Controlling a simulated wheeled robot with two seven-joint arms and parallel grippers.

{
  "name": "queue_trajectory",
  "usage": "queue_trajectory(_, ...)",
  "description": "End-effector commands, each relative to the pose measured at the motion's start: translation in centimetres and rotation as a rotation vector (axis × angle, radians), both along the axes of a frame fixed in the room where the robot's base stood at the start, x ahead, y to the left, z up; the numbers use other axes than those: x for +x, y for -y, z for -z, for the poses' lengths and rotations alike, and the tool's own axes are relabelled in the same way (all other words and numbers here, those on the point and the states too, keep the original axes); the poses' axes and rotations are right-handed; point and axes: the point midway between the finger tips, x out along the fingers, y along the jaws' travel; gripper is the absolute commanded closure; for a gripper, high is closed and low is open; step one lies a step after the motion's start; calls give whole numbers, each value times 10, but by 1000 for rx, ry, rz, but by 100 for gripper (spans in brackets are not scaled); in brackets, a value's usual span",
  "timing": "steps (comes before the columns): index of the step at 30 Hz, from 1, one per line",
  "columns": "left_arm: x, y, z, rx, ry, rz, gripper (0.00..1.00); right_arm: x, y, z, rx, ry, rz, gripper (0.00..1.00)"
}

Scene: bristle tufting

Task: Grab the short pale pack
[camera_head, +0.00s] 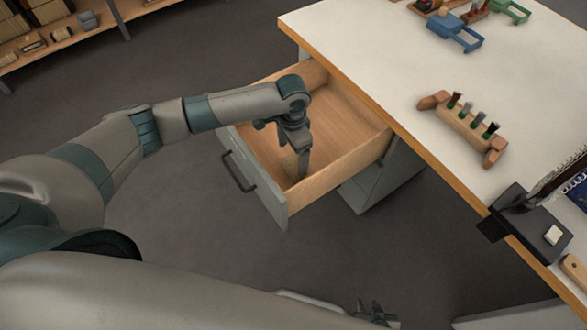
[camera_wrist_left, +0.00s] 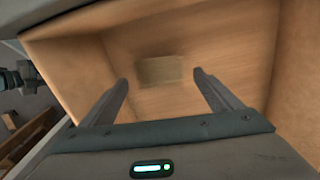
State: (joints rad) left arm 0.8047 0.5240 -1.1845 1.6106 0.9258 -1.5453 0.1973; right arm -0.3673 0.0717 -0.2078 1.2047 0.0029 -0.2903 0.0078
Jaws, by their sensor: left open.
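A short tan, pale-brown pack (camera_wrist_left: 161,70) lies on the bottom of the open wooden drawer (camera_head: 346,103), seen in the left wrist view. I cannot make it out in the head view, where my left gripper and wrist cover part of the drawer. My left gripper (camera_head: 301,172) points down into the drawer, open and empty. In the left wrist view its fingers (camera_wrist_left: 160,80) stand apart on either side of the pack in the picture, with the pack beyond the tips. My right gripper (camera_head: 374,314) shows only partly at the bottom edge of the head view.
Drawer walls surround my left gripper; the front panel (camera_head: 250,180) has a dark handle. The white worktable (camera_head: 400,75) overhangs the drawer's right side. On it are a wooden holder (camera_head: 468,125) with several tufts, a blue clamp (camera_head: 455,32) and a black stand (camera_head: 530,225).

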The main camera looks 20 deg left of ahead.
Motion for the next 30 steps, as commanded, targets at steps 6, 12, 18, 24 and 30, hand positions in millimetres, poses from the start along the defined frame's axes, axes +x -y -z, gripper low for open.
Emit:
queue_trajectory(6, 1, 0, 22, 1, 1, 1, 16, -3, -1, 2, 0, -1, -1, 69)
queue_trajectory(12, 1, 0, 25, 0, 1, 1, 16, -1, -1, 1, 1, 5, -1, 69)
queue_trajectory(18, 1, 0, 25, 0, 1, 0, 16, 0, -1, 0, 2, 6, 0, 69)
queue_trajectory(24, 0, 2, 38, 1, -1, -1, 16, 2, -2, -4, 5, 17, -1, 69)
queue_trajectory(30, 1, 3, 64, 1, -1, -1, 16, 4, -5, -6, 12, 39, -4, 69)
